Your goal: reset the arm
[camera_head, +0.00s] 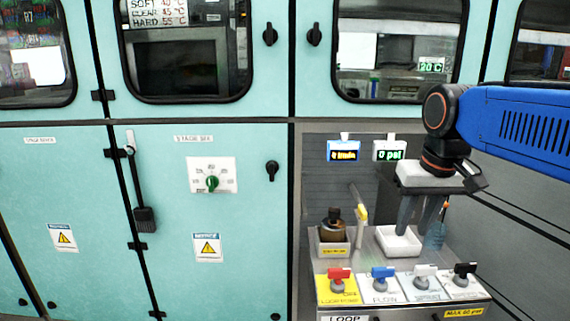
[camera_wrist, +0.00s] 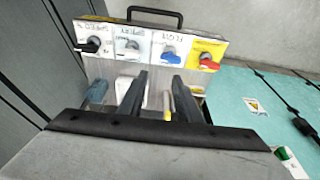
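My gripper (camera_head: 415,230) is at the right in the head view, pointing down above a small white tray (camera_head: 391,246) on the bench. Its two dark fingers stand apart with nothing between them. In the wrist view the fingers of my gripper (camera_wrist: 160,78) also show a clear gap. My blue arm reaches in from the right edge.
A row of valves with red (camera_head: 339,274), blue (camera_head: 382,273), white (camera_head: 424,271) and black (camera_head: 464,269) handles lines the bench front. A brown bottle (camera_head: 332,231) sits in a holder left of the tray. A yellow-handled tool (camera_head: 361,213) stands beside it. Teal cabinets (camera_head: 220,130) rise at left.

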